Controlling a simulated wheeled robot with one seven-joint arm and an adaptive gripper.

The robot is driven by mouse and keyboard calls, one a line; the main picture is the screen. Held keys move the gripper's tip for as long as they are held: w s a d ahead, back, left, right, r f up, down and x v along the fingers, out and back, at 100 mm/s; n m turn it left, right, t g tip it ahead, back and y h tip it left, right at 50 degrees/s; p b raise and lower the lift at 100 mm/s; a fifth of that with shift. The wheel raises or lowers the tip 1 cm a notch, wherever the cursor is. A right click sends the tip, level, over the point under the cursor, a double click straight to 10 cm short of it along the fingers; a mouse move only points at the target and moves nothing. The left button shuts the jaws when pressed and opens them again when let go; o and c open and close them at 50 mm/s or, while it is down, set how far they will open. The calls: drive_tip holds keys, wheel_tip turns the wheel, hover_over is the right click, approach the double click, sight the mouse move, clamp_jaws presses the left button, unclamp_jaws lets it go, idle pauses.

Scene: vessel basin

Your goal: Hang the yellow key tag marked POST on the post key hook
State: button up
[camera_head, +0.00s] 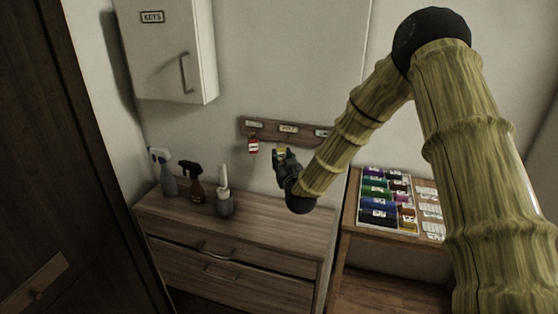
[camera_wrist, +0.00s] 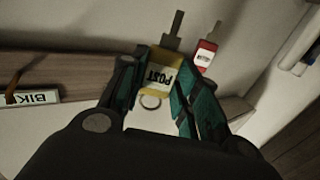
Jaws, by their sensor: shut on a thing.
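The yellow key tag marked POST (camera_wrist: 158,78) is between the two fingers of my gripper (camera_wrist: 162,88) in the wrist view. Its key points up in that view and its ring hangs free below the label. In the head view my gripper (camera_head: 283,157) is just below the wooden hook rail (camera_head: 268,130), close to its middle label (camera_head: 289,129), which seems to read POST. A bit of the yellow tag shows at the fingertips there. The post hook itself is too small or hidden to make out.
A red tag (camera_head: 253,146) hangs at the rail's left. A white KEYS cabinet (camera_head: 170,50) is on the wall above left. Spray bottles (camera_head: 196,184) stand on the dresser (camera_head: 240,232). A tray of coloured items (camera_head: 385,228) sits on the right table.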

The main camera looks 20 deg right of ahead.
drive_tip(key=shift+s+d+r, duration=0.5)
drive_tip(key=shift+d+r, duration=0.1)
drive_tip(key=shift+r, duration=0.1)
drive_tip(key=shift+w+d+f, duration=0.1)
drive_tip(key=shift+w+f, duration=0.25)
drive_tip(key=shift+w, duration=0.25)
drive_tip(key=shift+w+d+f, duration=0.1)
drive_tip(key=shift+w+f, duration=0.25)
drive_tip(key=shift+w, duration=0.25)
drive_tip(key=shift+d+r+p, duration=0.3)
drive_tip(key=shift+r, duration=0.05)
drive_tip(key=shift+w+d+f+b, duration=0.25)
drive_tip(key=shift+w+f+b, duration=0.1)
drive_tip(key=shift+w, duration=0.15)
drive_tip(key=shift+w+d+f+b, duration=0.25)
drive_tip(key=shift+w+f+b, duration=0.1)
drive_tip(key=shift+w, duration=0.1)
drive_tip(key=shift+w+d+f+b, duration=0.1)
drive_tip(key=shift+w+b, duration=0.05)
drive_tip(key=shift+b, duration=0.15)
